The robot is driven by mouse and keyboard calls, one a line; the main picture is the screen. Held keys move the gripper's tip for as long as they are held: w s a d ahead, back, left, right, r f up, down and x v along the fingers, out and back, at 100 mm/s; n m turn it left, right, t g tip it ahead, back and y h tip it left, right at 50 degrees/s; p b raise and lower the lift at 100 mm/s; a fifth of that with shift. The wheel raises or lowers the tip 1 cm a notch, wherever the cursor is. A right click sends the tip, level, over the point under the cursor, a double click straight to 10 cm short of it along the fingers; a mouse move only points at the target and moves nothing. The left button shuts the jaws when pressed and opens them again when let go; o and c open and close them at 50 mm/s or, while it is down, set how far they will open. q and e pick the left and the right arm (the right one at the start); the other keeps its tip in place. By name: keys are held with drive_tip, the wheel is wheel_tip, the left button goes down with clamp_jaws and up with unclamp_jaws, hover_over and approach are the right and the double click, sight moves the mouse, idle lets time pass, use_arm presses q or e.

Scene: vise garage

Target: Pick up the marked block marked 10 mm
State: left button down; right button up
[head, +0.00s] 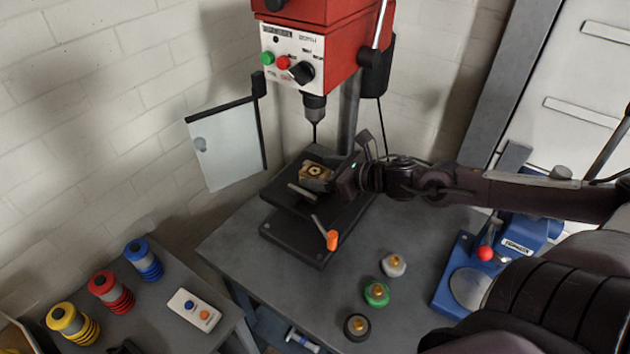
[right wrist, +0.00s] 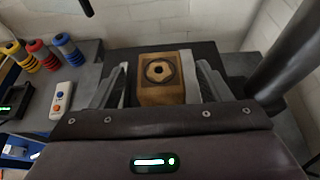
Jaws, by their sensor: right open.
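A wooden block (head: 316,172) with a dark ring mark and a hole in its top sits at the drill press table, under the chuck. It also shows in the right wrist view (right wrist: 160,72); no 10 mm text can be read on it. My right gripper (head: 335,178) reaches in from the right, beside the block. In the right wrist view its open fingers (right wrist: 160,85) stand on either side of the block, with gaps at both sides. I cannot tell how the block is held below. My left gripper is not in view.
The red drill press (head: 310,50) stands above, its chuck (head: 315,105) over the block. A clear guard (head: 228,145) hangs left. An orange-handled lever (head: 332,240), several round knobbed pieces (head: 377,293) and a blue vise-like tool (head: 465,265) are nearby. The bench's front left (head: 240,245) is clear.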

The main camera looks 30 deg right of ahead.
drive_tip(key=c, duration=1.1)
